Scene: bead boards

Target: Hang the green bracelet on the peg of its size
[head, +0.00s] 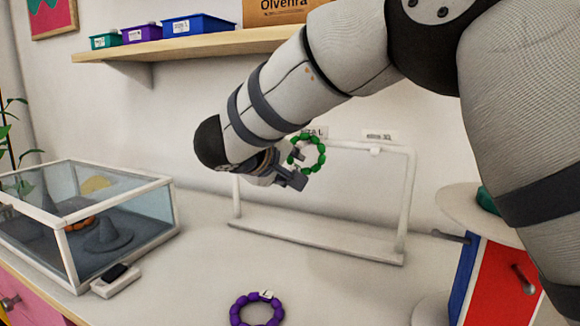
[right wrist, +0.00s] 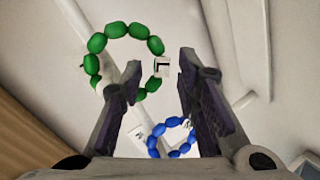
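The green bracelet (head: 322,150) stands near the upper left of a white rack (head: 318,243), by the left size label. It also shows in the right wrist view (right wrist: 95,64), with a white tag reading L. My right gripper (head: 296,180) is just beside the bracelet. In the right wrist view its fingers (right wrist: 160,95) are well apart; the bracelet's lower beads overlap the left finger's tip. I cannot tell whether the bracelet is around a peg. A short white peg (head: 375,150) shows bare under the right label (head: 379,135). My left gripper is out of view.
A purple bracelet (head: 236,312) lies on the table in front. A blue bracelet (right wrist: 155,146) shows beyond the fingers in the right wrist view. A glass case (head: 150,205) stands at left, a red and blue cabinet (head: 497,280) at right. A shelf (head: 180,43) with small boxes is above.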

